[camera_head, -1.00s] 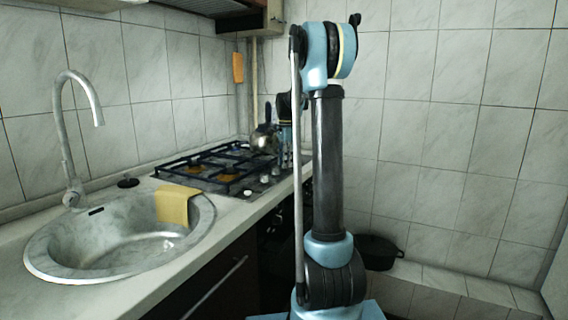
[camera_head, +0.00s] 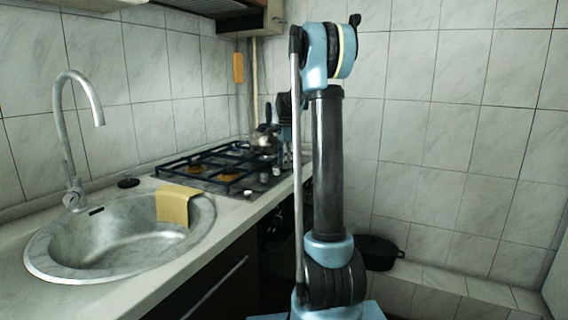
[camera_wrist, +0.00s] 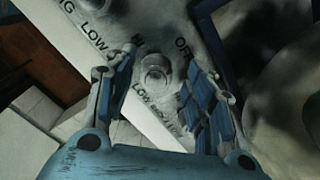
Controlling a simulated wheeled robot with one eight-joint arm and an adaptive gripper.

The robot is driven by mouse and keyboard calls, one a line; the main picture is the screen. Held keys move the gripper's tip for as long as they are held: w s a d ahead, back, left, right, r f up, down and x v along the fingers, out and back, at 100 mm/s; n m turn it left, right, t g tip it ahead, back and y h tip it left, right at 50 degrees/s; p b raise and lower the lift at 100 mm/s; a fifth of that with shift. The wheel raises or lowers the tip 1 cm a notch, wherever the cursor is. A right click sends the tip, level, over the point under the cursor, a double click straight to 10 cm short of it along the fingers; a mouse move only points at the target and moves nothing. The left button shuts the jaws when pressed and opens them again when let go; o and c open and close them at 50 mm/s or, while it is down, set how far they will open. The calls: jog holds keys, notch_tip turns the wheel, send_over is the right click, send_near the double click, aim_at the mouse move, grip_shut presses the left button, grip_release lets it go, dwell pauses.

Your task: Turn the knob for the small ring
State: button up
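A round silver knob (camera_wrist: 155,74) stands on the pale stove panel in the wrist view, with the words LOW and OFF printed around it. My gripper (camera_wrist: 160,62) is open, with one blue finger to the left of the knob and one to the right. Gaps show between the knob and both fingers, and I cannot tell any contact. In the head view, the stove (camera_head: 212,168) has black grates and small pale knobs (camera_head: 265,178) along its front right. My arm hides part of that corner, and the ring this knob serves cannot be told.
A metal kettle (camera_head: 262,141) stands on the stove's far part, close to my arm. A sink (camera_head: 45,262) with a yellow cloth (camera_head: 176,205) over its rim lies to the left. A black pot (camera_head: 378,252) sits low at the right, behind my arm.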

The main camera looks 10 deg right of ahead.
jog(key=shift+r, duration=0.3)
notch_tip(320, 180, up, 11)
jog(key=shift+r, duration=0.15)
dwell(0.4)
